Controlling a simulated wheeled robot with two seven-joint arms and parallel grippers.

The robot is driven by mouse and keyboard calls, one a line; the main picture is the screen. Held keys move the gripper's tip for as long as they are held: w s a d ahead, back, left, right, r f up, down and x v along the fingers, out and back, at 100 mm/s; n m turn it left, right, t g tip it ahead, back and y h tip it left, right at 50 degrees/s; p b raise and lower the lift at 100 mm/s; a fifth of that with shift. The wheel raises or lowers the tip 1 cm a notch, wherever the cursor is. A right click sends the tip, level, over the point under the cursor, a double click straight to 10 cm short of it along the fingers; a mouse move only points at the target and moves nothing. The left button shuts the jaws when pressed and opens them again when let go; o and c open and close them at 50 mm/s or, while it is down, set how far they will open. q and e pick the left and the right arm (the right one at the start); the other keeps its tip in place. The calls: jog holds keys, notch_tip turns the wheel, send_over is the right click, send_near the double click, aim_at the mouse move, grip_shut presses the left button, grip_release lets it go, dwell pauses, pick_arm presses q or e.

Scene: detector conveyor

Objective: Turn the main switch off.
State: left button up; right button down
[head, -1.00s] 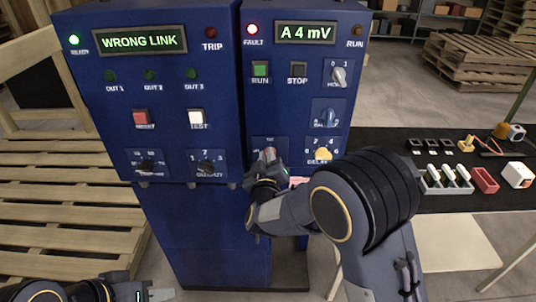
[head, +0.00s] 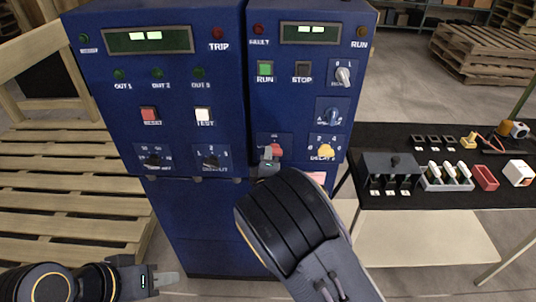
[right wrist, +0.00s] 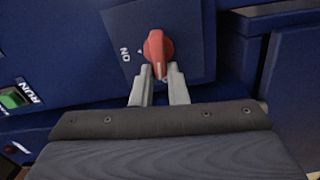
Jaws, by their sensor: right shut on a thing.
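The main switch is a red knob (right wrist: 158,50) on a blue plate (right wrist: 190,30) low on the right cabinet. An ON label with a small mark is beside it in the right wrist view. In the head view the red knob (head: 274,150) is partly hidden by my gripper. My right gripper (right wrist: 160,78) is shut on the knob, a finger on each side of its handle. It also shows in the head view (head: 268,157). My left gripper (head: 170,279) is at the bottom left, away from the cabinets; its finger gap is unclear.
The left display (head: 148,37) and right display (head: 310,33) show only short bright bars. A black table (head: 400,140) with modules and a red box (head: 485,178) stands right; wooden pallets (head: 60,200) lie left.

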jog(key=shift+f+n, duration=0.15)
jog(key=shift+n, duration=0.45)
jog(key=c, duration=1.4)
grip_release()
jog(key=shift+c, duration=0.2)
jog(key=s+b, duration=0.1)
jog(key=s, duration=0.7)
jog(key=shift+w, duration=0.1)
